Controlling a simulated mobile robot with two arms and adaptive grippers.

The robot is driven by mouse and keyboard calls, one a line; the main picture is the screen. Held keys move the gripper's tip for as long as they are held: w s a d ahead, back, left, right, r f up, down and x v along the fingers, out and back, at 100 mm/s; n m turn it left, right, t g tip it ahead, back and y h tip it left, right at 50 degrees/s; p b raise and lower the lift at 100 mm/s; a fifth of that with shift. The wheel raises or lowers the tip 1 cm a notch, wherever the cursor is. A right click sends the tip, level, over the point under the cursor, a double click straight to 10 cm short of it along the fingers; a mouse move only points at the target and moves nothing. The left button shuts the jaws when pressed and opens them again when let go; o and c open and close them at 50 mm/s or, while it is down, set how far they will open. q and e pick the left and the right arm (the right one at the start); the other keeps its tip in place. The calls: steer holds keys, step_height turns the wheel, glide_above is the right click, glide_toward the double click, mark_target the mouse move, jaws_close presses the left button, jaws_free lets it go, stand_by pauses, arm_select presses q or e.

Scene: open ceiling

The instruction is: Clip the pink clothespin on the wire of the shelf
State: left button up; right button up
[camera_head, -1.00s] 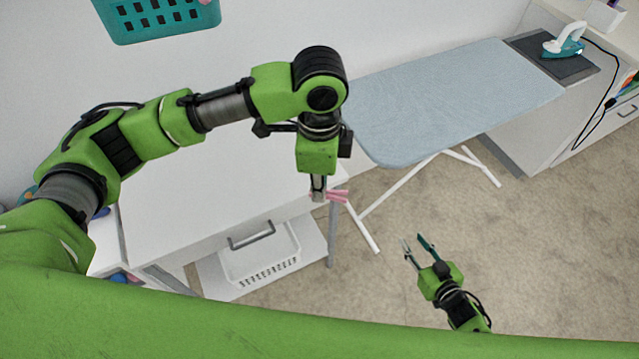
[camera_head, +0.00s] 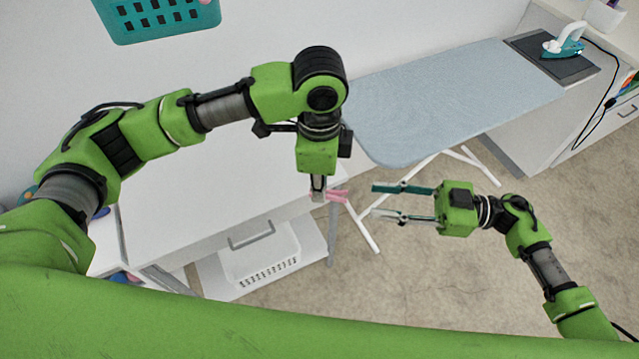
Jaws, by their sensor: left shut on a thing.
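The pink clothespin (camera_head: 337,196) is held at the right edge of the white table. My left gripper (camera_head: 319,194) points down and is shut on it, with the clothespin's pink ends sticking out to the right. My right gripper (camera_head: 376,201) is open and empty, a short way to the right of the clothespin. Its two fingers point left, toward the clothespin, and are apart from it. I cannot make out a shelf wire in this view.
A white table (camera_head: 180,208) with a drawer stands under my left arm, and a white basket (camera_head: 262,258) sits below it. An ironing board (camera_head: 450,100) stands behind my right gripper. A teal basket (camera_head: 160,35) hangs on the wall. An iron (camera_head: 566,42) rests at the far right.

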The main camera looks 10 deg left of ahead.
steer(key=a, duration=0.8)
steer(key=shift+a, duration=0.15)
arm_select(q)
steer(key=shift+c, duration=0.2)
arm_select(e)
steer(key=c, duration=0.9)
arm_select(q)
steer(key=o, duration=0.9)
arm_select(e)
steer(key=shift+c, duration=0.2)
